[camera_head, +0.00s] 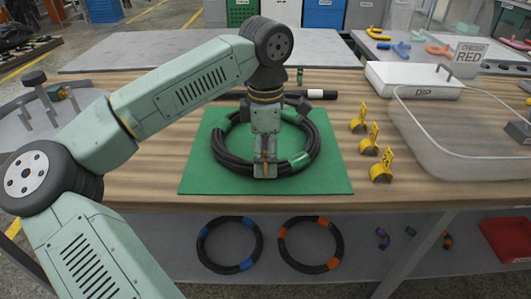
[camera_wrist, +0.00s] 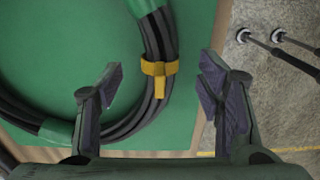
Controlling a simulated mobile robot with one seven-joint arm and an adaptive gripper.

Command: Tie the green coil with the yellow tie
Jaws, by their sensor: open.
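The green coil, a black hose ring with green bands (camera_head: 300,161), lies on a green mat (camera_head: 335,184) on the bench; part of it shows in the wrist view (camera_wrist: 152,35). A yellow tie (camera_wrist: 159,70) lies across the hose bundle in the wrist view, its tail pointing toward my gripper. I cannot see whether it closes underneath. My gripper (camera_wrist: 160,92) is open, one finger on each side of the bundle near the tie, with nothing between the pads clearly gripped. In the head view my gripper (camera_head: 265,172) is over the coil's near side and hides part of it.
Several yellow pieces (camera_head: 382,166) stand right of the mat. A white DIP box (camera_head: 414,80) and a clear tray (camera_head: 455,165) are farther right. Coils with blue bands (camera_head: 230,245) and orange bands (camera_head: 311,245) are on the lower shelf. The bench left of the mat is clear.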

